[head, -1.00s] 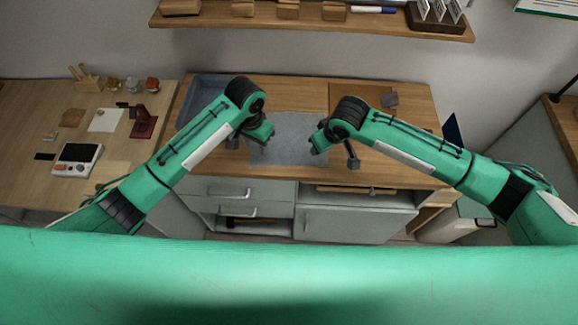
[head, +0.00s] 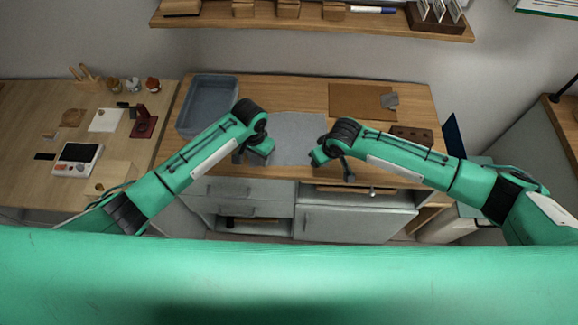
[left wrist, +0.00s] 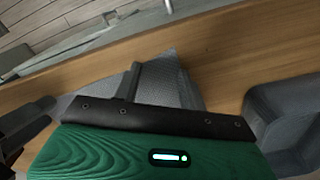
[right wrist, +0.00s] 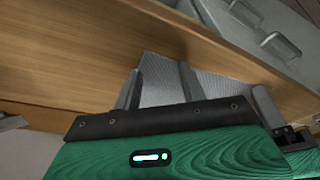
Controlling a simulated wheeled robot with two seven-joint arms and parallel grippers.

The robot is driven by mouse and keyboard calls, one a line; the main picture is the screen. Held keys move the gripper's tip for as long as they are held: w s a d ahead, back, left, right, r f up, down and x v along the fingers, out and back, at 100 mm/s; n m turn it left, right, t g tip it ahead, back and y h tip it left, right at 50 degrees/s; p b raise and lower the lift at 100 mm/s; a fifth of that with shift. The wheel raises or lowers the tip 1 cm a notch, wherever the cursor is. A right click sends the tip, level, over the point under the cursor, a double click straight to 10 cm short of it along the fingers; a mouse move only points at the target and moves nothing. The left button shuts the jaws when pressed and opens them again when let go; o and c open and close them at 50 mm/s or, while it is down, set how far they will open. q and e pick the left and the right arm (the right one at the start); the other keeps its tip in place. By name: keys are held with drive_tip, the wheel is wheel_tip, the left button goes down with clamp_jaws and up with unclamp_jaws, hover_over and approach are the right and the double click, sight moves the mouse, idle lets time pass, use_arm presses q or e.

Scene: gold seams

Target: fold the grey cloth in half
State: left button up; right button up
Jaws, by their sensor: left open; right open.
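The grey cloth (head: 297,132) lies flat on the wooden worktop, near its front middle. My left gripper (head: 240,156) is at the cloth's left front side and hides part of it. My right gripper (head: 347,172) is at its right front side, close to the worktop's front edge. In the left wrist view the cloth (left wrist: 158,80) shows between and beyond the open fingers. In the right wrist view the cloth (right wrist: 162,84) also shows between open fingers. Neither gripper visibly grips it; whether the fingertips touch it is unclear.
A blue-grey tray (head: 207,104) stands left of the cloth. A brown mat (head: 358,101) with a small grey object (head: 390,100) and a dark brown block with holes (head: 412,136) lie to the right. Drawers (head: 235,190) are below the front edge.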

use_arm(q)
drive_tip(key=shift+f, duration=0.15)
use_arm(e)
drive_tip(key=shift+f, duration=0.1)
use_arm(q)
drive_tip(key=shift+c, duration=0.4)
use_arm(e)
drive_tip(key=shift+c, duration=0.4)
use_arm(q)
clamp_jaws()
use_arm(e)
clamp_jaws()
